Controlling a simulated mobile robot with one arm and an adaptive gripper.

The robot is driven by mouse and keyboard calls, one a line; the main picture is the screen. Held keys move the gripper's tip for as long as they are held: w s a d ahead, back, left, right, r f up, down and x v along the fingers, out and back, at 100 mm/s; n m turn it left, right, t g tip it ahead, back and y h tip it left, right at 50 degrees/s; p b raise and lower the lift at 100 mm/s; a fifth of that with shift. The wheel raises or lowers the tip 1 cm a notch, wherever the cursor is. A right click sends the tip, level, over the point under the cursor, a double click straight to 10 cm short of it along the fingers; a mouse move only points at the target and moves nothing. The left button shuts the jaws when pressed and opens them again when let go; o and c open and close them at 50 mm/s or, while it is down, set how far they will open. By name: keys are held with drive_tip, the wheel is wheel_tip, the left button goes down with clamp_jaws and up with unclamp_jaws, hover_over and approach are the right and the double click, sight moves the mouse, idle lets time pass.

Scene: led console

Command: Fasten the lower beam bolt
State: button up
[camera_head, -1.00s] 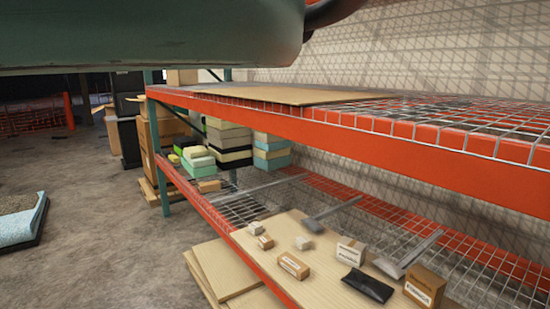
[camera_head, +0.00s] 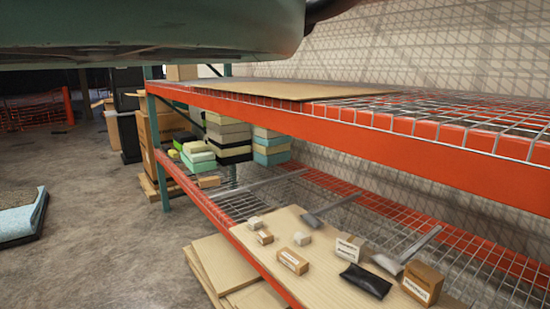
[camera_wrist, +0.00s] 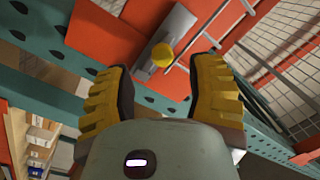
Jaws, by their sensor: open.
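In the wrist view a yellow bolt head (camera_wrist: 162,55) shows on a grey metal plate (camera_wrist: 182,22) at the orange beam (camera_wrist: 115,38). My gripper (camera_wrist: 162,70) is open, with one yellow ridged finger on each side of the picture. The bolt head appears between and just beyond the fingertips, with nothing held. I cannot tell the exact depth gap to it. The bolt and my gripper are not visible in the head view.
A teal upright (camera_wrist: 50,90) with dark holes runs beside the beam. In the head view the rack's orange upper beam (camera_head: 330,130) crosses the picture. Small boxes (camera_head: 292,261) and a black packet (camera_head: 366,281) lie on the lower shelf. Concrete floor (camera_head: 90,220) is open at left.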

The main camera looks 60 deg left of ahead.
drive_tip(key=s, duration=0.7)
drive_tip(key=shift+s+d, duration=0.3)
drive_tip(key=shift+d, duration=0.1)
